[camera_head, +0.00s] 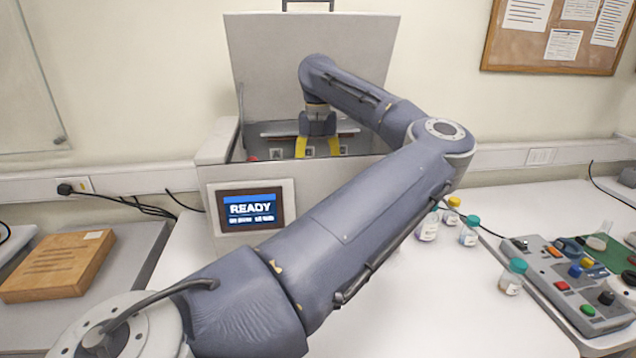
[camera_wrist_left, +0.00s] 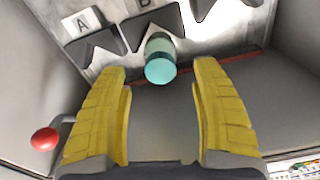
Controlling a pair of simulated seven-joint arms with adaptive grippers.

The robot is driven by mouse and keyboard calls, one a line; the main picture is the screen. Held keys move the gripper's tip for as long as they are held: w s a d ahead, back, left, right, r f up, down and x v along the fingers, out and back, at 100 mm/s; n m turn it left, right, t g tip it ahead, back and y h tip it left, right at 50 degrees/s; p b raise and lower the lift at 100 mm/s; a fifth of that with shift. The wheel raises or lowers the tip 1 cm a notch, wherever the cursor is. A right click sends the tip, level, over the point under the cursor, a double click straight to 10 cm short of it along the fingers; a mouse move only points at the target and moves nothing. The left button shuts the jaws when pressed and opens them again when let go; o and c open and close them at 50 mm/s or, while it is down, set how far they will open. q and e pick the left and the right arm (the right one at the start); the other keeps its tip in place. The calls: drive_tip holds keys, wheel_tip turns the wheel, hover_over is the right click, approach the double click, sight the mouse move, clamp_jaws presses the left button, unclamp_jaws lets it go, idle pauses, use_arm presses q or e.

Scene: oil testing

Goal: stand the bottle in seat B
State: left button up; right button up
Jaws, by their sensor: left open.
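My left gripper (camera_head: 318,153) reaches down into the open machine, its yellow fingers apart and empty. In the left wrist view, the bottle (camera_wrist_left: 160,60) with a teal cap stands just beyond the fingertips, roughly centred between them and touching neither. It sits at the dark notched holder marked B (camera_wrist_left: 155,20), which I take as seat B; its lower part is hidden, so how deep it sits I cannot tell. Seat A (camera_wrist_left: 95,48), with its label, is to its left and looks empty. The bottle is not clear in the head view. My right gripper is not in view.
The machine (camera_head: 225,175) has a raised lid (camera_head: 260,60) and a screen (camera_head: 250,208) reading READY. A red-knobbed lever (camera_wrist_left: 45,139) is at the left wall. Several capped bottles (camera_head: 512,276) and a button panel (camera_head: 570,285) are on the right. A wooden block (camera_head: 58,265) lies left.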

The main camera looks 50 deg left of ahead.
use_arm(q)
drive_tip(key=shift+r, duration=2.3)
